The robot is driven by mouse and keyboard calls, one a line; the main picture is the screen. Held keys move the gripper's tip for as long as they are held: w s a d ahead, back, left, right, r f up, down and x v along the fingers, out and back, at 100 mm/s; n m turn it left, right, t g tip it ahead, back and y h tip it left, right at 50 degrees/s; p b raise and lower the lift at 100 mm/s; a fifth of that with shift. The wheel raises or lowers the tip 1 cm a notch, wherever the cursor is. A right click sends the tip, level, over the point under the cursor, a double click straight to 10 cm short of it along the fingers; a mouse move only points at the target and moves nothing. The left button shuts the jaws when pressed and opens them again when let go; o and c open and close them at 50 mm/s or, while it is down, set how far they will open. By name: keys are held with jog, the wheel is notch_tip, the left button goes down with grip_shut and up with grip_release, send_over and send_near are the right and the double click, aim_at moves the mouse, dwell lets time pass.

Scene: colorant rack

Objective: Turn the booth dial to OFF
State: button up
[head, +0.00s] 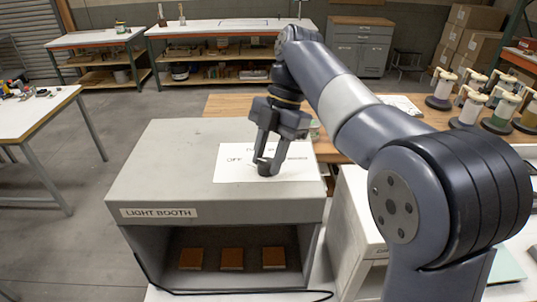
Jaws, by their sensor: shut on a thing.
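The grey light booth (155,185) stands in the middle, with a "LIGHT BOOTH" label on its front edge. A white label sheet (232,172) lies on its top, with "OFF" legible at the left and other lettering hidden by my gripper. My gripper (265,170) points down over the sheet and is shut on the dark dial (265,172). The dial sits low between the fingertips. The fingers hide most of it, so I cannot tell which way it points.
Three brown blocks, one of them in the middle (231,259), lie inside the open booth. A black cable (230,292) runs along its front. A white cabinet (355,235) stands right of the booth. Several colorant dispensers (441,90) stand at the back right. A white table (35,110) is at left.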

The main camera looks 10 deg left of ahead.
jog(key=o, duration=1)
